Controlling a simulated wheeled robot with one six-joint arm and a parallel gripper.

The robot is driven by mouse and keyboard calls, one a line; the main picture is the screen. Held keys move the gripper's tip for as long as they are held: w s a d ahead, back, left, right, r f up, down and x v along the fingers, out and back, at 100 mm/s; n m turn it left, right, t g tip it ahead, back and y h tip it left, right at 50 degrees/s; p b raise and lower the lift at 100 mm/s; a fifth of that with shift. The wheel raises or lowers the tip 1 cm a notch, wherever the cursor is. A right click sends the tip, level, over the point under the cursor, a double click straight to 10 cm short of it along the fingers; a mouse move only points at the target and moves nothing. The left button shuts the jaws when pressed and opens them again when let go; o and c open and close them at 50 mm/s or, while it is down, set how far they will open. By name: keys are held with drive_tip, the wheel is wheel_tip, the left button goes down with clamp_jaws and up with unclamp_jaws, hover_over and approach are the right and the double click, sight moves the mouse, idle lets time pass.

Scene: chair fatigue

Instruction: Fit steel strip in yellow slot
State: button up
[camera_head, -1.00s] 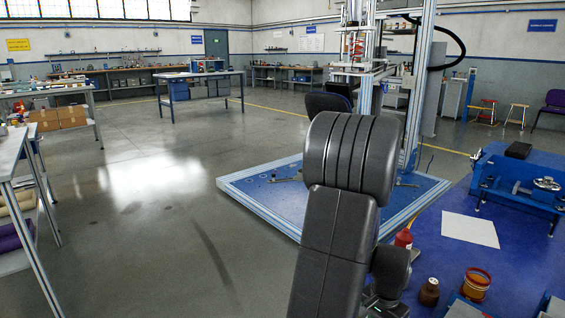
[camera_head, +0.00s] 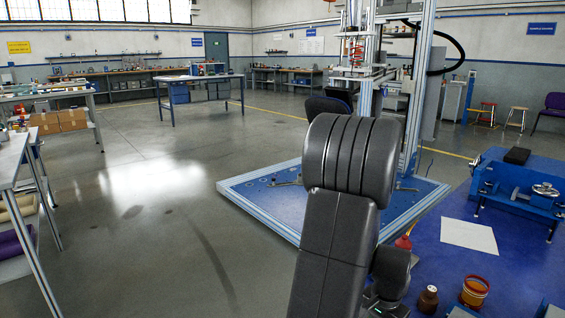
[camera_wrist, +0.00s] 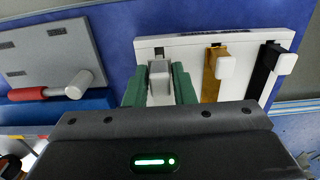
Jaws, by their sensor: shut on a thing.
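A white board (camera_wrist: 192,42) on a blue surface shows in the wrist view, with three strips side by side, each with a pale block. My gripper (camera_wrist: 160,92) has green fingers closed on the pale grey block of the left, grey strip (camera_wrist: 159,74), which I take as the steel strip. Its lower end is hidden by my gripper body. A yellow-brown strip or slot (camera_wrist: 211,75) with a white block is to the right, apart from the fingers. A black one (camera_wrist: 263,78) is farther right. I cannot tell whether the grey strip is seated or lifted. The gripper is hidden in the head view.
In the wrist view, a grey plate (camera_wrist: 52,48) and a red-handled cylinder (camera_wrist: 62,90) are left of the board. In the head view, a blue-based test frame (camera_head: 260,195), a blue bench top (camera_head: 455,275) and a brown bottle (camera_head: 428,298) are nearby. The left floor is open.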

drive_tip(key=shift+r+p, duration=1.85)
drive_tip(key=shift+r, duration=0.2)
